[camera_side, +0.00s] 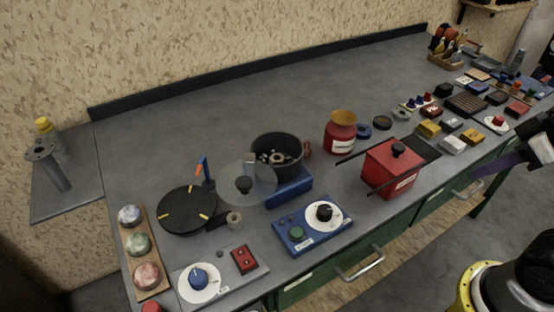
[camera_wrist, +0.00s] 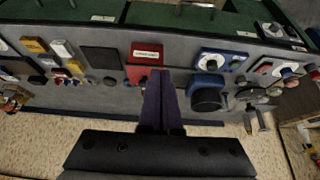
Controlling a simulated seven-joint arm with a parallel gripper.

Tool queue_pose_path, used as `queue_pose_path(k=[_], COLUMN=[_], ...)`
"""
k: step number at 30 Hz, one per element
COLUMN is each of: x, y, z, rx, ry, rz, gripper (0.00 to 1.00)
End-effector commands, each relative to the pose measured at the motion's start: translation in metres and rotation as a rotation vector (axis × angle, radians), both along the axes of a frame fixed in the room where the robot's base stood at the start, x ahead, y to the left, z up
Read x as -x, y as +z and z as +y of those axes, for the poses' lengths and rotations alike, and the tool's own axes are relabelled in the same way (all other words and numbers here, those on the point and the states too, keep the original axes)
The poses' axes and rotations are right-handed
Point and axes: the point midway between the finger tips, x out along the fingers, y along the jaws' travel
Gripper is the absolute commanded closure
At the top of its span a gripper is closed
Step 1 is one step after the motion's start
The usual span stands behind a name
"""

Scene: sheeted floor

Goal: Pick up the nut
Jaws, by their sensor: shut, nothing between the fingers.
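No nut can be made out with certainty. A small beige ring-shaped piece (camera_side: 234,219) stands on the bench beside the black round plate, and several pale ring-like pieces (camera_side: 275,157) lie in the black pot (camera_side: 291,145); either could be the nut, but they are too small to tell. The pot also shows in the wrist view (camera_wrist: 207,97), its contents unclear. My gripper (camera_side: 475,176) is at the right in the side view, by the bench's front edge, far from both. In the wrist view its purple fingers (camera_wrist: 164,72) are together and empty, in front of the red box.
The red box (camera_side: 392,171) with rods stands between my gripper and the pot. A red jar (camera_side: 340,136), a blue dial unit (camera_side: 312,226) and a clear lid (camera_side: 246,182) stand around the pot. Many small blocks crowd the right end. The bench's back middle is clear.

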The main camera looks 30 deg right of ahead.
Motion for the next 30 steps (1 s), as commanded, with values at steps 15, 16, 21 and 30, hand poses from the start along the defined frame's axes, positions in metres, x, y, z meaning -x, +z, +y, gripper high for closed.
queue_pose_path(k=[15,16,21,30], x=[0.0,0.0,0.0,0.004], y=[0.0,0.0,0.0,0.009], z=[0.0,0.0,0.0,0.0], rx=[0.0,0.0,0.0,-0.097], ry=[0.0,0.0,0.0,-0.185], rz=[0.0,0.0,0.0,0.023], gripper=[0.25,0.25,0.25,0.25])
